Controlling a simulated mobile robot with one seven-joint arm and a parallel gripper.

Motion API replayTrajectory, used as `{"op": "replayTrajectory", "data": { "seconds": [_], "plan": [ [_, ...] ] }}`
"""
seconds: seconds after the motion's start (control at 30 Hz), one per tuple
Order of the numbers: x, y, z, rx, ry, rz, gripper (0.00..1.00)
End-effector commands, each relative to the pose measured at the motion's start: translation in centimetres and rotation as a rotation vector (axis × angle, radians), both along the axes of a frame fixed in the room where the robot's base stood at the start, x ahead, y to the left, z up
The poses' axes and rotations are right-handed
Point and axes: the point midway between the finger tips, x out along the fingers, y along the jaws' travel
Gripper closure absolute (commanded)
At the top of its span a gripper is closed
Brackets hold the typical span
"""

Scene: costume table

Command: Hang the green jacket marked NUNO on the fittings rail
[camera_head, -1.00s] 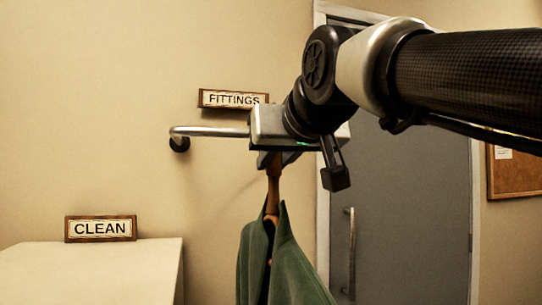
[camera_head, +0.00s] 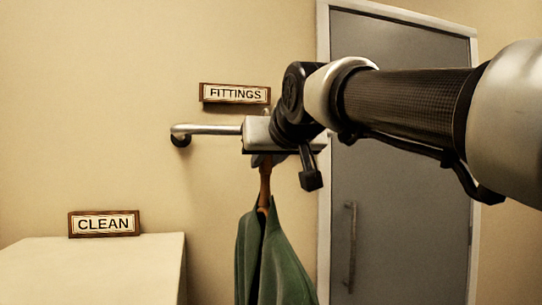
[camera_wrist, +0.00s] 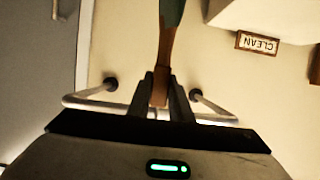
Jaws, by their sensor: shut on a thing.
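The green jacket (camera_head: 270,255) hangs upright on a wooden hanger (camera_head: 265,185), its lower part cut off by the picture's edge. No NUNO marking shows. My gripper (camera_head: 264,160) is shut on the hanger's upper part; the wrist view shows both fingers (camera_wrist: 161,88) around the hanger's wood (camera_wrist: 166,52). The hanger's hook is hidden. The silver fittings rail (camera_head: 210,130) sticks out from the wall under the FITTINGS sign (camera_head: 235,94). My gripper covers its right part in the head view. In the wrist view the rail (camera_wrist: 85,97) shows on both sides of the fingers; contact cannot be told.
A pale table or cabinet (camera_head: 100,270) with a CLEAN sign (camera_head: 104,223) stands at the lower left. A grey door (camera_head: 400,200) with a vertical handle (camera_head: 351,245) is on the right. The wall left of the rail is bare.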

Motion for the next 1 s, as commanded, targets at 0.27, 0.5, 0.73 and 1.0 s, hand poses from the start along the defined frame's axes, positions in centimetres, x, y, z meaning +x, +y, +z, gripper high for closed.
{"op": "replayTrajectory", "data": {
  "seconds": [0.27,0.5,0.73,1.0],
  "plan": [
    [1.9,0.5,0.5,0.002,-0.008,0.000,1.00],
    [3.4,1.0,0.6,0.003,-0.009,0.001,1.00],
    [5.0,1.4,0.6,0.002,-0.009,0.000,1.00],
    [5.6,1.6,-0.8,0.002,-0.009,0.000,1.00]
  ]
}}
